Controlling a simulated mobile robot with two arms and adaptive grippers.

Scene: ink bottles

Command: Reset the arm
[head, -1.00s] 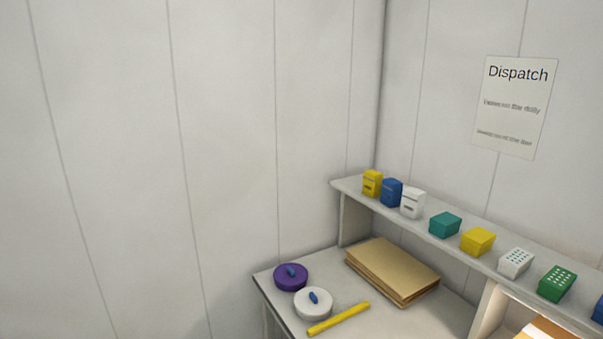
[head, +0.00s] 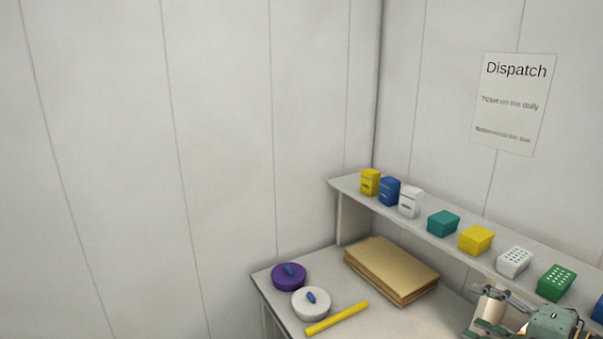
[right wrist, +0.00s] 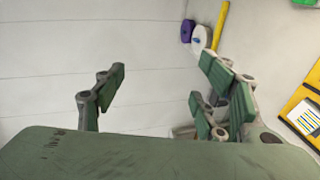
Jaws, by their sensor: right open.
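My right gripper (head: 500,318) has its upper part in the bottom right corner of the head view, in front of the desk and shelf. In the right wrist view my right gripper (right wrist: 160,85) is open, its green-padded fingers spread wide with nothing between them. Behind them is pale panelled wall. My left gripper is not in the head view. No ink bottle can be made out with certainty in these frames.
A desk (head: 375,316) holds a purple round container (head: 288,278), a white one (head: 311,304), a yellow stick (head: 337,318) and brown folders (head: 391,270). A shelf (head: 408,228) carries several small coloured boxes. A Dispatch sign (head: 513,103) hangs on the wall.

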